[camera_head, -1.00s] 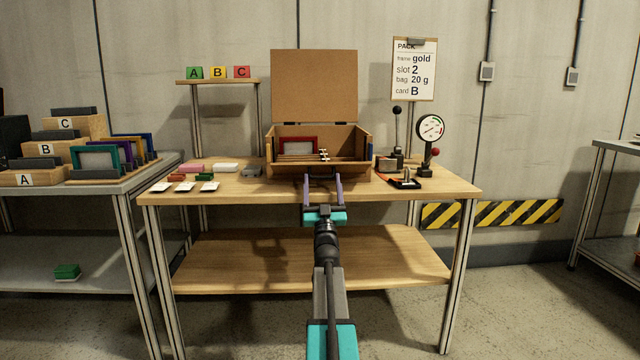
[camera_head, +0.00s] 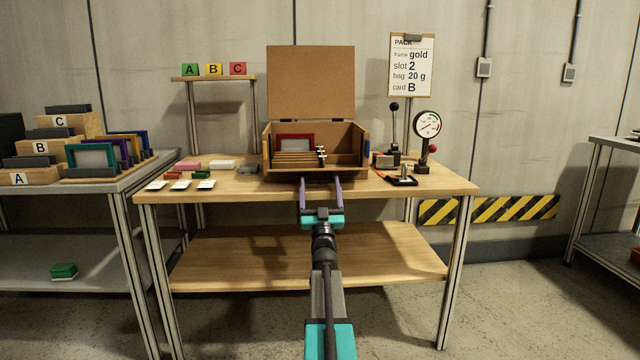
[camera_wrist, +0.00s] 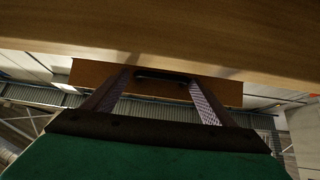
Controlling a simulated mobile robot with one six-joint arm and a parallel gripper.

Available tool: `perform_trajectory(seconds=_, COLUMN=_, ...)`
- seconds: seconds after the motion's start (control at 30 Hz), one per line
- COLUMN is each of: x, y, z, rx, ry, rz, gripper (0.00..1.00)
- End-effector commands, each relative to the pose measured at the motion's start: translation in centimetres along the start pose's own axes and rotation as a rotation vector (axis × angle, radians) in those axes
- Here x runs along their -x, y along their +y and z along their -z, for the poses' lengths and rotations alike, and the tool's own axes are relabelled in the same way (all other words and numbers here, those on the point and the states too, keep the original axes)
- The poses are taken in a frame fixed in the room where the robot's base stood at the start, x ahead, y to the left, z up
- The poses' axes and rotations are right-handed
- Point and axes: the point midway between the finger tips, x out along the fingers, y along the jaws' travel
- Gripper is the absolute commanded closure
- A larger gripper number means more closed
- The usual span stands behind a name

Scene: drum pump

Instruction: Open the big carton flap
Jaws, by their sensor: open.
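The brown carton (camera_head: 364,150) stands open on the workbench. Its large back flap (camera_head: 310,82) is upright. The front side is low, and the inside shows slats and a red-framed panel (camera_head: 296,142). My gripper (camera_head: 321,183) is open in front of the carton at the table's front edge, with its two purple fingers spread apart. In the wrist view a brown carton panel (camera_wrist: 90,73) with a dark handle (camera_wrist: 165,75) lies beyond and between the finger ends. I cannot tell whether the fingers touch it. Nothing shows held in the gripper.
On the workbench (camera_head: 240,188), small cards and blocks (camera_head: 190,185) lie left of the carton. A gauge (camera_head: 427,125), a lever (camera_head: 394,108) and a small black tray (camera_head: 402,181) stand to the right. A shelf with frames (camera_head: 92,158) is at the left.

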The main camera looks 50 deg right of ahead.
Motion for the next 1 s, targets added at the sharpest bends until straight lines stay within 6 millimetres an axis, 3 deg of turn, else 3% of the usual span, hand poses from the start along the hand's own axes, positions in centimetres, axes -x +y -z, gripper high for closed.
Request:
perform_trajectory(seconds=0.8, x=10.1, y=0.1, z=0.1, rx=0.000, ry=-0.005, rz=-0.002, gripper=0.22)
perform_trajectory(seconds=1.0, x=11.8, y=0.1, z=0.0, rx=-0.001, ry=-0.004, rz=-0.002, gripper=0.22)
